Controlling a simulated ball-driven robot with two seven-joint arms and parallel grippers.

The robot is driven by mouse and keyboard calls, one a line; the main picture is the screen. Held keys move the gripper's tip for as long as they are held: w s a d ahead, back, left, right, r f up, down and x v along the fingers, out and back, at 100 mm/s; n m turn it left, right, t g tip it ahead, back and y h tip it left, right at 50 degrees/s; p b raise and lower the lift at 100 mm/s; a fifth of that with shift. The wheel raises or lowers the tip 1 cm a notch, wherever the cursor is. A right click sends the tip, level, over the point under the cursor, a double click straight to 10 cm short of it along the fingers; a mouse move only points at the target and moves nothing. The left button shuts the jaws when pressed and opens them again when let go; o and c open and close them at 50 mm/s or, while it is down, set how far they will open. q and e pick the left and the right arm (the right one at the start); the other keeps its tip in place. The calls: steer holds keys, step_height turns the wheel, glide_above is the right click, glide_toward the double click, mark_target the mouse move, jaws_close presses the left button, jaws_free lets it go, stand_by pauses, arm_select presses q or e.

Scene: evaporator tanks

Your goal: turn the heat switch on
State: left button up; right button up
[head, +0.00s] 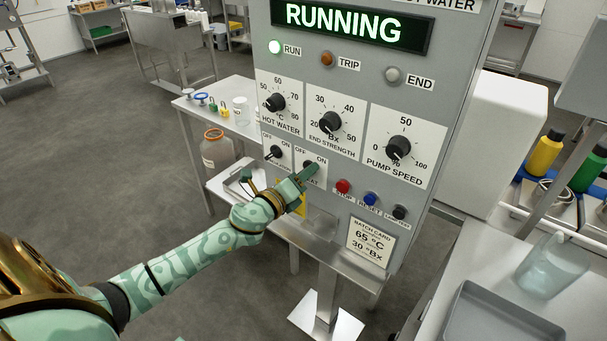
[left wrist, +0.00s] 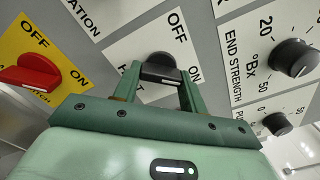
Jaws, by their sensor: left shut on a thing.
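The heat switch is a black knob (left wrist: 160,68) on a white plate marked OFF and ON, seen in the left wrist view. In the head view its plate (head: 321,169) is on the lower left of the grey control panel, and my gripper hides most of the knob. My left gripper (head: 308,172) reaches in from the lower left. In the left wrist view its green fingers (left wrist: 160,82) stand on both sides of the knob, shut on it. I cannot tell for sure which mark the knob points to. My right gripper is not in view.
Another OFF/ON switch (head: 275,152) is just left of the heat switch. Red (head: 343,186) and blue (head: 370,198) buttons are to its right. A red switch (left wrist: 30,74) is at left in the wrist view.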

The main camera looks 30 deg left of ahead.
arm_select(q)
steer(key=shift+f+m, duration=0.15)
steer(key=shift+m, duration=0.55)
steer(key=o, duration=1)
steer(key=s, duration=0.5)
steer(key=s+a+b, duration=0.1)
steer(key=s, duration=0.5)
steer(key=s+b, duration=0.1)
steer(key=s, duration=0.4)
steer(key=shift+s+a, duration=0.15)
